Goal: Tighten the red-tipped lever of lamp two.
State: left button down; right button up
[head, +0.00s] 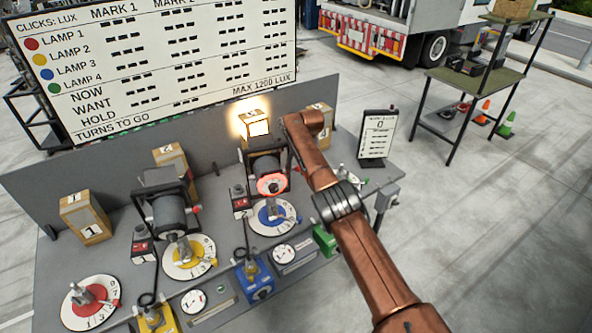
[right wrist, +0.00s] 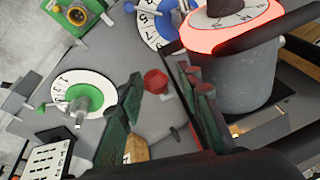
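Lamp two (head: 169,212) is a dark grey barrel in a black yoke above the yellow-centred dial (head: 190,257). Its red-tipped lever (head: 196,209) sticks out on its right side. My right gripper (right wrist: 165,120) shows in the right wrist view beside another lamp (right wrist: 235,80), the one with the glowing red rim above the blue-centred dial. Its two dark green pads are apart, and a red lever tip (right wrist: 155,82) shows between them or just beyond; contact cannot be told. In the head view the arm largely hides this gripper. My left gripper is not in view.
The grey bench (head: 128,265) also carries a red-centred dial (head: 90,302), a green-centred dial (right wrist: 83,100), numbered boxes (head: 85,217) and a small sign (head: 378,135). A large board (head: 160,60) stands behind. Shelves (head: 475,75) and a truck (head: 400,25) are farther back.

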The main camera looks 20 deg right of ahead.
jog(key=shift+a+r, duration=0.15)
jog(key=shift+r, duration=0.75)
jog(key=v, duration=1)
jog(key=shift+s+d, duration=0.2)
jog(key=shift+d, duration=0.05)
jog(key=shift+r, duration=0.1)
